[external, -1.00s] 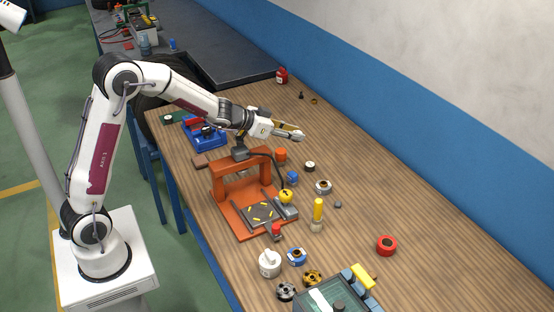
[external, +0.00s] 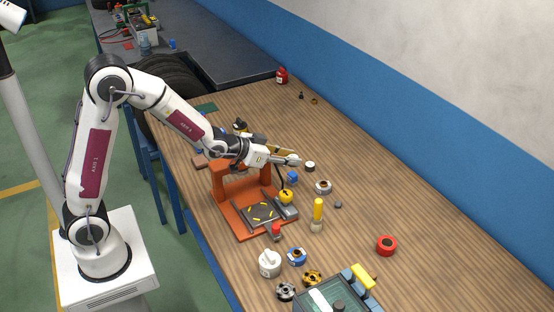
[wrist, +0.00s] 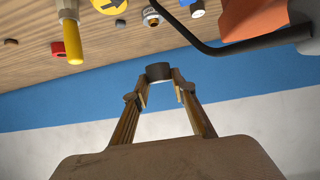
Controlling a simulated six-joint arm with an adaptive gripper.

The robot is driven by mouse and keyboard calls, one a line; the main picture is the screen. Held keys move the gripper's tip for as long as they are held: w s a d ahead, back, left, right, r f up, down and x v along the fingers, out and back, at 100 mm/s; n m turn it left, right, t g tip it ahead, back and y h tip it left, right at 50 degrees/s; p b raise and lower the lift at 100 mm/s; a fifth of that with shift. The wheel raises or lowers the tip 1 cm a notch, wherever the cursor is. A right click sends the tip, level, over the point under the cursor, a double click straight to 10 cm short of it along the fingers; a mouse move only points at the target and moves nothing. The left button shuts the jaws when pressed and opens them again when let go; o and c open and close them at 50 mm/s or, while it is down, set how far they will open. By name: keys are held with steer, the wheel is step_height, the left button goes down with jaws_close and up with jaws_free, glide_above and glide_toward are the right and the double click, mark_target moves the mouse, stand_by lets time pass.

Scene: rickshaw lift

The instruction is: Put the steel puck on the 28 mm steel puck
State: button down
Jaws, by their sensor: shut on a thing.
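My gripper (external: 294,160) is above the table, just beyond the orange press frame (external: 219,183). In the wrist view its two fingers (wrist: 160,82) are shut on a dark grey, short round steel puck (wrist: 159,70), held at the fingertips.
A silver ring-shaped part (external: 322,187), blue part (external: 292,177), yellow-handled tool (external: 318,210) and yellow gauge (external: 285,196) stand nearby. A red ring (external: 386,245) lies farther right. The table right of the gripper is mostly clear.

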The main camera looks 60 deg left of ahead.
steer(key=w+f, duration=0.1)
steer(key=w+f+n+y, duration=0.1)
steer(key=f, duration=0.1)
steer(key=shift+w+d, duration=0.15)
steer(key=shift+w+a+r+n+g+y, duration=0.9)
steer(key=shift+w+a+n+y, duration=1)
steer(key=shift+w, duration=3.1)
steer(key=shift+w+a+r+n+g+y, duration=0.5)
steer(key=shift+w+a+r+n+y, duration=1.05)
steer(key=shift+w, duration=3.45)
steer(key=s+a+f+n+g+y, duration=0.3)
steer(key=s+f+n+g+y, duration=0.1)
steer(key=s+f+n+g, duration=0.1)
steer(key=shift+s+a+f+n, duration=0.15)
steer(key=shift+s+a+n, duration=0.05)
steer(key=shift+s+n, duration=0.65)
